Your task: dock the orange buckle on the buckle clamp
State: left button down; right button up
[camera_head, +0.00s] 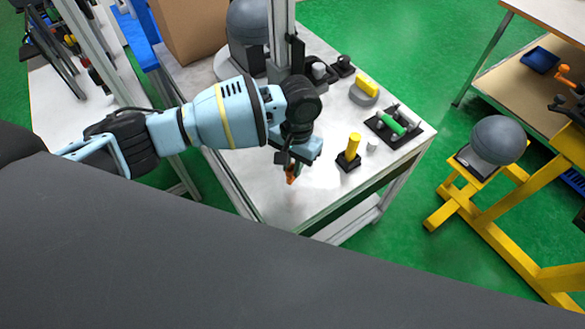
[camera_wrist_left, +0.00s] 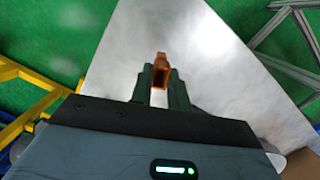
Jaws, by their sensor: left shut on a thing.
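My left gripper (camera_head: 291,165) points down over the front part of the white table (camera_head: 310,192). It is shut on the orange buckle (camera_head: 291,176), which shows just below the fingers. In the left wrist view the orange buckle (camera_wrist_left: 160,62) sits between the two dark fingertips of the left gripper (camera_wrist_left: 160,85), with the table surface behind it. Whether the buckle touches the table is unclear. I cannot tell for certain which fixture is the buckle clamp; small black fixtures (camera_head: 319,72) stand at the back of the table beside the metal post. My right gripper is not in view.
A yellow cylinder (camera_head: 353,146) stands upright on a black base right of the gripper. Beyond it are a black tray with a green cylinder (camera_head: 392,123) and a yellow block on a grey disc (camera_head: 365,87). A cardboard box (camera_head: 190,30) stands behind. The table's front corner is bare.

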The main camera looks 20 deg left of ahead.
aim_at(292, 169)
pick_arm(q)
jog(key=shift+w+a, duration=0.15)
jog(key=shift+w, duration=0.2)
notch_tip(292, 169, down, 3)
jog(key=shift+f, duration=0.2)
jog(key=shift+f, duration=0.1)
jog(key=shift+f, duration=0.1)
jog(key=c, duration=1.3)
grip_release()
jog(key=shift+c, duration=0.2)
